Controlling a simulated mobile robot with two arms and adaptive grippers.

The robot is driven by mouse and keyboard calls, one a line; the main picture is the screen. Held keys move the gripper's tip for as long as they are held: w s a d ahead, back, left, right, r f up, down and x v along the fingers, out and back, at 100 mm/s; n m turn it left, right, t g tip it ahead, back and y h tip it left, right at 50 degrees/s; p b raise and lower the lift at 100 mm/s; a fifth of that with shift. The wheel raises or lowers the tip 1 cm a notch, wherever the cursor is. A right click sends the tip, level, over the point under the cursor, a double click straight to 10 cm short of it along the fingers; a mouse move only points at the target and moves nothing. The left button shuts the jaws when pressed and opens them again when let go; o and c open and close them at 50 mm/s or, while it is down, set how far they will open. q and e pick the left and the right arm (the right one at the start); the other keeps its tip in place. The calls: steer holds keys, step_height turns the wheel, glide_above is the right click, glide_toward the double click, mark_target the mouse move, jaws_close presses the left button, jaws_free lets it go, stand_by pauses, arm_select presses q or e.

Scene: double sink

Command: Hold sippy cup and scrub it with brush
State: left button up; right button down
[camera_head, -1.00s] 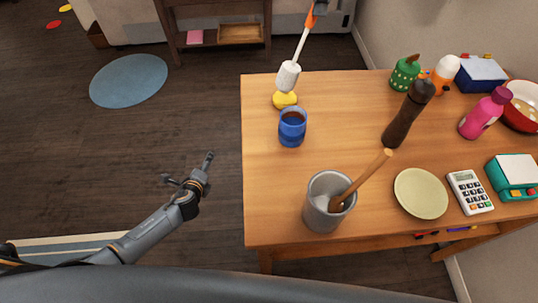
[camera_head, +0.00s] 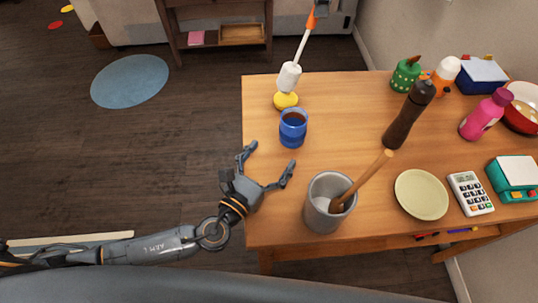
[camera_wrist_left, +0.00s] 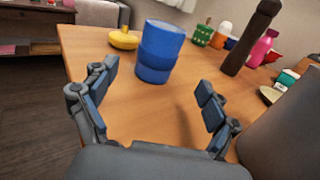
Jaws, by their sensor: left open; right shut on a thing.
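The blue cup (camera_head: 293,131) stands upright and open-topped on the wooden table, with dark brown inside. It also shows in the left wrist view (camera_wrist_left: 159,52). A yellow lid-like piece (camera_head: 286,101) lies behind it, also in the left wrist view (camera_wrist_left: 124,39). The brush (camera_head: 289,76), with a white head, white stem and orange handle end, is held above the yellow piece by my right gripper (camera_head: 321,8), which is partly cut off at the top edge. My left gripper (camera_head: 269,166) is open and empty at the table's left edge, its fingers spread toward the cup, not touching it.
A grey container (camera_head: 317,217) with a wooden utensil stands close to the right of my left gripper. A dark pepper mill (camera_head: 405,117) stands right of the cup. A plate (camera_head: 421,194), calculator (camera_head: 470,193) and pink bottle (camera_head: 486,114) lie further right. The table between cup and mill is clear.

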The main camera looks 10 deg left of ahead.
mark_target(299, 119)
arm_select(q)
steer(key=x, duration=1.1)
steer(key=shift+w+d, duration=0.15)
steer(key=shift+w, duration=0.15)
steer(key=shift+f, duration=0.1)
steer(key=c, duration=1.3)
steer(key=shift+c, duration=0.2)
